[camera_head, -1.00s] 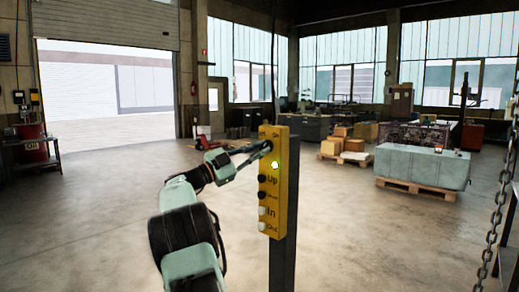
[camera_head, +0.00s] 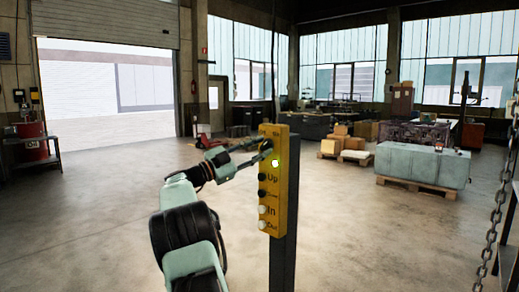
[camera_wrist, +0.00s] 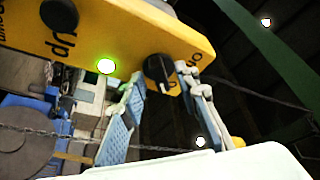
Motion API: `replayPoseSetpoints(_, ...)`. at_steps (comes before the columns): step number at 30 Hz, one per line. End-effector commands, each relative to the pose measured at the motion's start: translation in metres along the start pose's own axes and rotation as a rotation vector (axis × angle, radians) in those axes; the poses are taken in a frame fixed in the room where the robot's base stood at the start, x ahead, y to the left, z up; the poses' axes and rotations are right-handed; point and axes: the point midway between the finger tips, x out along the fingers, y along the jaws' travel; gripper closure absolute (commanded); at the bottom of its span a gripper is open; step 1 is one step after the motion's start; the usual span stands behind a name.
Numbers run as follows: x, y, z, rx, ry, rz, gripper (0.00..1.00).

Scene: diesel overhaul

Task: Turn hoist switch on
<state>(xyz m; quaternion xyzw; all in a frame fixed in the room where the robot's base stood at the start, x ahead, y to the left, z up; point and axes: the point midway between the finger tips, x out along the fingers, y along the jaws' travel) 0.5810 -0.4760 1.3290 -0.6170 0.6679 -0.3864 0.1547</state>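The yellow hoist control box (camera_head: 284,190) is fixed to a dark upright post in front of me. Its black rotary switch (camera_wrist: 160,70) is near the end of the box, with a white mark on its face and partly covered lettering beside it. The round green light (camera_wrist: 106,66) next to the switch is lit; it also shows in the head view (camera_head: 275,163). My gripper (camera_wrist: 161,88) is at the switch, one finger on each side of the knob. The fingers are spread and look apart from it, though contact is hard to judge. In the head view my gripper (camera_head: 262,150) reaches the box top.
Below the light are several black and white buttons marked Up, In and Out. A hanging chain (camera_head: 492,235) is at the right. A grey block on a pallet (camera_head: 421,189) and boxes (camera_head: 343,145) stand behind. The floor around the post is clear.

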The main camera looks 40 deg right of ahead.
Motion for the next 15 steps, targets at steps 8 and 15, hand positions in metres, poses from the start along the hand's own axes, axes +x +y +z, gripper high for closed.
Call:
replayPoseSetpoints(8, -0.034, -0.001, 0.001, 0.0, -0.004, -0.002, 0.71)
replayPoseSetpoints(15, -0.086, -0.001, 0.001, 0.0, -0.003, -0.001, 0.71)
